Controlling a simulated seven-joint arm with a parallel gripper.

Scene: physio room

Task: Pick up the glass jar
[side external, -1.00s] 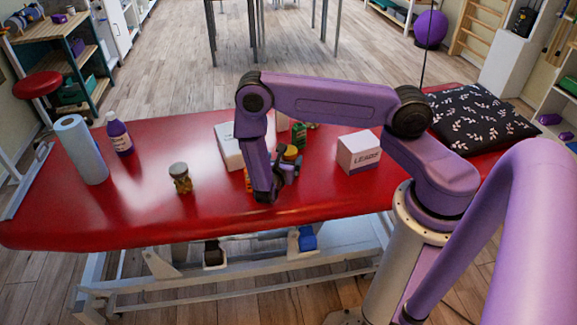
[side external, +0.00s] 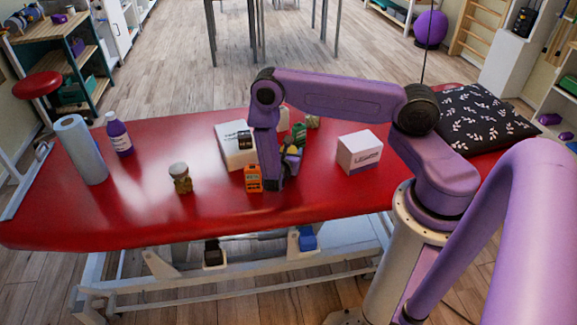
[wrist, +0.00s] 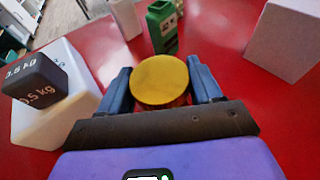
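A jar with a round yellow lid (wrist: 160,80) sits between my gripper's fingers in the wrist view. Its lid shows small and partly covered in the side view (side external: 293,150); most of its body is hidden. My gripper (wrist: 162,84) has one blue finger on each side of the jar, close to the lid, with no clear squeeze visible. In the side view my gripper (side external: 288,162) is low over the red table. Another jar, with a pale lid and mixed contents (side external: 181,179), stands upright on the table to the left, apart from my gripper.
Close to my gripper are a white box (side external: 234,152) bearing a dark 0.5 kg weight (wrist: 38,80), an orange device (side external: 254,179) and a green object (wrist: 162,27). A white carton (side external: 359,153) stands right. The red table (side external: 215,195) is clear at front left.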

